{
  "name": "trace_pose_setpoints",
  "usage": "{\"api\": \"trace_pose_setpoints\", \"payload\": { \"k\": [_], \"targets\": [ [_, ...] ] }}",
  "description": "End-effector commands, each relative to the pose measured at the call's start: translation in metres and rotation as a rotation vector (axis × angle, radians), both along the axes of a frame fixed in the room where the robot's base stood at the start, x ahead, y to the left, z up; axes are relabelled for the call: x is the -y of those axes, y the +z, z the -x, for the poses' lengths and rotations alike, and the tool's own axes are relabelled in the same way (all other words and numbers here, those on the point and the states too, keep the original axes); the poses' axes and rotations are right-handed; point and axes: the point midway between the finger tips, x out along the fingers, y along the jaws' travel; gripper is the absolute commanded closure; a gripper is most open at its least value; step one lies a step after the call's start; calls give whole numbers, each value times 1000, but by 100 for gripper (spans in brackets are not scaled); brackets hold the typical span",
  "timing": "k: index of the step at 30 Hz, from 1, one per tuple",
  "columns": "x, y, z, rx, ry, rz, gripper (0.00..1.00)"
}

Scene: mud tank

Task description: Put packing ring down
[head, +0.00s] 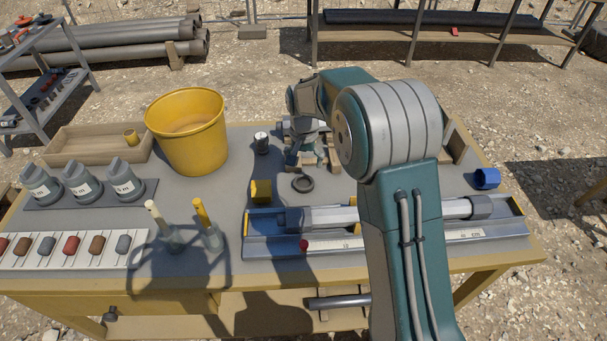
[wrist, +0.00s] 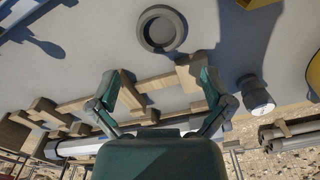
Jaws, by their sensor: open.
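The packing ring (head: 302,183) is a dark grey ring lying flat on the grey table top, in front of my gripper (head: 306,152) in the head view. In the wrist view the ring (wrist: 161,29) shows whole at the top centre, with table surface visible through its hole. My gripper (wrist: 160,84) has its two fingers spread wide, with nothing held between them. The ring is apart from both fingers. My arm hides part of the table to the right in the head view.
A wooden block rack (wrist: 160,80) stands close to my fingers. A small white-and-black cylinder (head: 261,144) and a yellow bucket (head: 188,133) stand left. A yellow block (head: 261,190) and a blue trough (head: 265,247) holding a grey rod lie nearer. A blue cup (head: 487,178) lies right.

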Motion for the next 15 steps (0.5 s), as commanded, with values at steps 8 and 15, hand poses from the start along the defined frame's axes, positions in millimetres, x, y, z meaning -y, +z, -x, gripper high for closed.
{"api": "trace_pose_setpoints", "payload": {
  "k": [8,15],
  "targets": [
    [0,40,0,1,0,0,0],
    [1,46,1,1,1,-1,0]
  ]
}}
